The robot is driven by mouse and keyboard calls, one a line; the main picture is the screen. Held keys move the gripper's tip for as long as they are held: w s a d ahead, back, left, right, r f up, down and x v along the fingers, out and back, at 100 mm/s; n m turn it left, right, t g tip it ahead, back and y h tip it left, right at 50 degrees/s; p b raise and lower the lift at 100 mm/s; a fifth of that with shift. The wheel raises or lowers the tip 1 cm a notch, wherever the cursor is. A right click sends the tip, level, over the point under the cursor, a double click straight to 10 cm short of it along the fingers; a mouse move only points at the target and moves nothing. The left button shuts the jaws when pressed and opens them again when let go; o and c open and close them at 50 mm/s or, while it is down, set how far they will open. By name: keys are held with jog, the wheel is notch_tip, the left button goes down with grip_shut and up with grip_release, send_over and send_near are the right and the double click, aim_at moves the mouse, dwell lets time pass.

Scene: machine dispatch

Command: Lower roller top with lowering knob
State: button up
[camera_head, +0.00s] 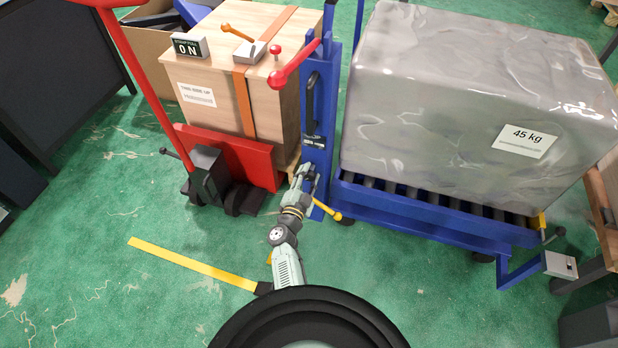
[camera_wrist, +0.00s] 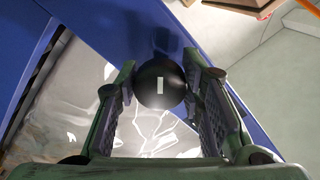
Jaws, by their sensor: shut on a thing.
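A black round knob (camera_wrist: 160,82) with a small white mark sits between the two fingers of my gripper (camera_wrist: 162,100) in the wrist view, in front of a blue post. My gripper (camera_head: 308,176) is shut on this knob at the lower part of the blue post (camera_head: 320,110) in the head view; the gripper hides the knob there. The blue roller top (camera_head: 430,216) stands right of the post, its dark rollers partly showing. A large grey wrapped block (camera_head: 470,95) labelled 45 kg rests on it.
A red lever (camera_head: 296,64) tops the post and a yellow lever (camera_head: 328,209) is near its foot. A wooden crate (camera_head: 215,90) stands left with a red pallet truck (camera_head: 235,158). Green floor at left front is clear, with a yellow strip (camera_head: 192,263).

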jog(key=m+b, duration=0.1)
jog(key=m, duration=0.4)
jog(key=shift+m+b, duration=0.3)
jog(key=shift+b, duration=0.05)
jog(key=shift+r+m+b, duration=0.1)
jog(key=shift+m+b, duration=0.45)
jog(key=shift+m, duration=1.25)
jog(key=o, duration=1.2)
jog(key=v, duration=0.7)
jog(key=shift+s+a, duration=0.1)
jog(key=shift+s, duration=0.1)
jog(key=shift+r, duration=0.1)
